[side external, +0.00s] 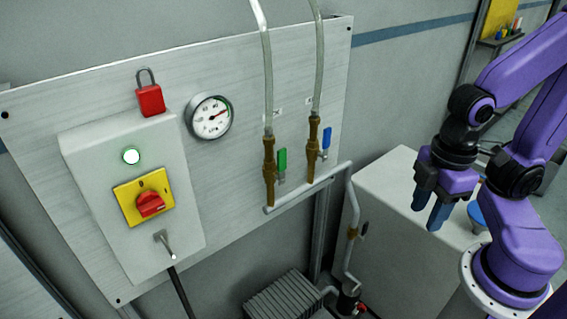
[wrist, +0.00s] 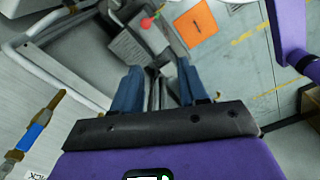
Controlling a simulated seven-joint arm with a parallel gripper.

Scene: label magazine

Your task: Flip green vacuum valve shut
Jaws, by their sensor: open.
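The green valve handle (side external: 282,160) is on the left brass valve body (side external: 269,170) on the wall panel. It stands roughly upright, along the line of its pipe. A similar valve with a blue handle (side external: 326,139) is just to its right, also roughly upright. My gripper (side external: 428,214) is well to the right of both valves, fingers pointing down, open and empty. In the wrist view, my gripper's two blue fingers (wrist: 161,88) are apart with nothing between them. The blue handle (wrist: 33,136) shows at lower left there; the green handle is not visible.
A red padlock (side external: 150,99), a gauge (side external: 209,117) and a switch box with a red knob (side external: 151,204) are on the panel (side external: 230,65). A grey pipe (side external: 305,191) runs below the valves. A pale cabinet (side external: 390,245) stands below my gripper.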

